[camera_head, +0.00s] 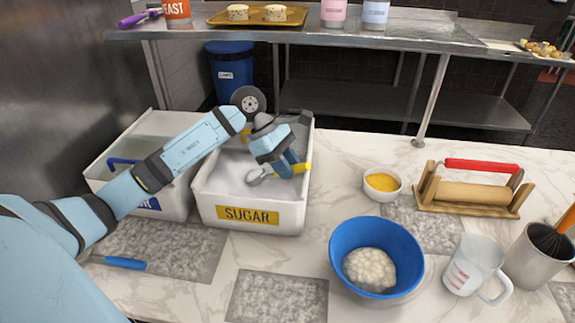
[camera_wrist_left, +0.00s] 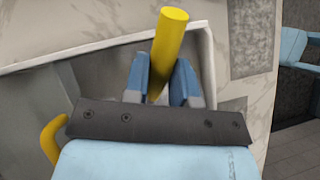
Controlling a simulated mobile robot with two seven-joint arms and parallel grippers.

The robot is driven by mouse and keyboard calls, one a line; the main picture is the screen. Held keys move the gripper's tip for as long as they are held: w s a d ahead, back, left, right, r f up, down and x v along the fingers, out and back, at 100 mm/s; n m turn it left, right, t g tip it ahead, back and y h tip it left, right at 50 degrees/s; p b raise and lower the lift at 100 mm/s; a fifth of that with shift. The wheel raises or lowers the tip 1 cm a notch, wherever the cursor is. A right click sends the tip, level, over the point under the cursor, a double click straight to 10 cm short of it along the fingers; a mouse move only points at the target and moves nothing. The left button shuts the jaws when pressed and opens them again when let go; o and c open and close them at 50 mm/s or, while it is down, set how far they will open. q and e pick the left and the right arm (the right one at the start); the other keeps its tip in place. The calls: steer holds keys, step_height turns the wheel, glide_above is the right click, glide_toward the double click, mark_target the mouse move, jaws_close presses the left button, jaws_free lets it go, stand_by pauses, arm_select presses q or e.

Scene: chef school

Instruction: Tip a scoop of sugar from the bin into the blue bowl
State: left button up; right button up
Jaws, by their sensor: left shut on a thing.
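The white sugar bin (camera_head: 290,217), with a yellow SUGAR label, stands left of centre in the head view and holds white sugar. My left gripper (camera_head: 290,165) is inside or just over the bin's right half, pointing down. It is shut on the yellow handle of the scoop (camera_head: 258,177). The scoop's metal bowl is at or just above the sugar; its load is unclear. In the left wrist view the handle (camera_wrist_left: 168,45) sits between the blue fingers (camera_wrist_left: 160,85). The blue bowl (camera_head: 375,232) stands right of the bin with a pale lumpy mound inside. My right gripper is not seen.
A second white bin (camera_head: 110,170) adjoins the sugar bin's left side. A small bowl of yellow grains (camera_head: 382,185), a rolling pin on a stand (camera_head: 470,195), a measuring jug (camera_head: 475,265) and a whisk holder (camera_head: 540,255) stand right. Bare marble lies between bin and blue bowl.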

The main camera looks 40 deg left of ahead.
arm_select(q)
steer(key=shift+r+p, duration=0.95)
steer(key=shift+r, duration=2.1)
steer(key=shift+r+p, duration=0.45)
steer(key=shift+r, duration=0.05)
steer(key=shift+r+y+p, duration=0.3)
steer(key=shift+r+p, duration=0.05)
steer(key=shift+p, duration=0.05)
step_height(320, 180, up, 4)
steer(key=y+p, duration=0.3)
steer(key=p, duration=0.1)
steer(key=shift+r, duration=0.15)
steer(key=shift+g, duration=0.3)
